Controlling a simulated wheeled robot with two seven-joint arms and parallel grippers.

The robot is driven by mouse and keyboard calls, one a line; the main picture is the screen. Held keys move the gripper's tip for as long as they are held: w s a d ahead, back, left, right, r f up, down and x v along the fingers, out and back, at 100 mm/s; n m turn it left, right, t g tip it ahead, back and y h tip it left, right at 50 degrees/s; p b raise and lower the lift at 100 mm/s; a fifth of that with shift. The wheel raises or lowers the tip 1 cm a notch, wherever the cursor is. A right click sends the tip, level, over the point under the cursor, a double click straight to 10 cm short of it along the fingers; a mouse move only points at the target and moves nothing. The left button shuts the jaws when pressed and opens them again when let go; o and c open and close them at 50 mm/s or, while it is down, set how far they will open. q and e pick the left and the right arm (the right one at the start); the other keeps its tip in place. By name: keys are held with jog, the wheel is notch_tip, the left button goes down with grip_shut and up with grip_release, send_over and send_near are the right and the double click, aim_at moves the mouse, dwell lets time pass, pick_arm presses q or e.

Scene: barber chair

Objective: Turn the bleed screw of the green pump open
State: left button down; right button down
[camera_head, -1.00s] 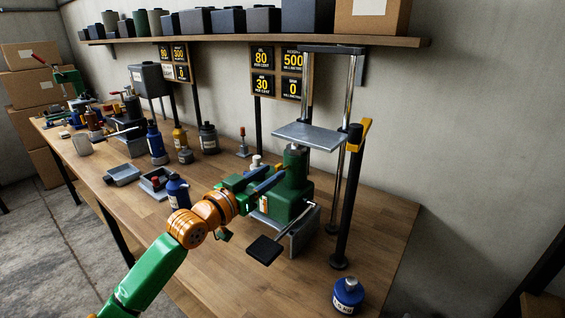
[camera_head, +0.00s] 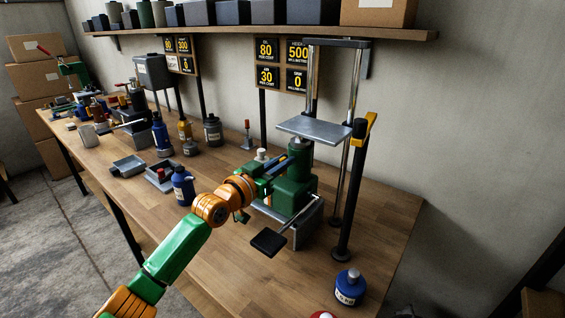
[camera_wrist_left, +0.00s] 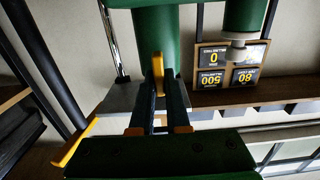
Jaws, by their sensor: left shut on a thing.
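The green pump (camera_head: 293,195) stands on the workbench under the press frame, with its upright green cylinder (camera_head: 300,151) on top. My left gripper (camera_head: 284,162) reaches the pump's near left side. In the left wrist view its two dark fingers (camera_wrist_left: 158,88) are closed around a small yellow piece (camera_wrist_left: 158,66) at the green cylinder (camera_wrist_left: 156,35). This piece looks like the bleed screw, seen edge-on; its turned angle cannot be told. In the head view the gripper and arm hide it. My right gripper is not in view.
The press frame's plate (camera_head: 314,130) hangs close above the pump. A black post (camera_head: 350,200) with a yellow lever stands to its right. A black pedal (camera_head: 268,242) sticks out in front. Blue bottles stand left (camera_head: 183,188) and front right (camera_head: 348,288).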

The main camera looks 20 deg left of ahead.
pick_arm(q)
jog(key=n+p, duration=0.1)
jog(key=n, duration=0.3)
jog(key=shift+a, duration=0.2)
jog(key=n, duration=0.2)
jog(key=n+p, duration=0.1)
jog(key=n, duration=0.2)
jog(key=shift+w+a+f, duration=0.1)
jog(key=shift+w+a, duration=0.05)
jog(key=shift+a, duration=0.05)
jog(key=n, duration=0.2)
jog(key=n+p, duration=0.1)
jog(key=n, duration=0.1)
jog(key=shift+a+f+n, duration=0.1)
jog(key=shift+f+n, duration=0.1)
jog(key=shift+n, duration=0.2)
jog(key=shift+a+f+n+p, duration=0.15)
jog(key=shift+n+p, duration=0.45)
jog(key=shift+n, duration=1.3)
jog(key=c, duration=0.9)
grip_release()
jog(key=shift+w+f, duration=0.1)
jog(key=shift+w+d, duration=0.1)
jog(key=shift+d, duration=0.1)
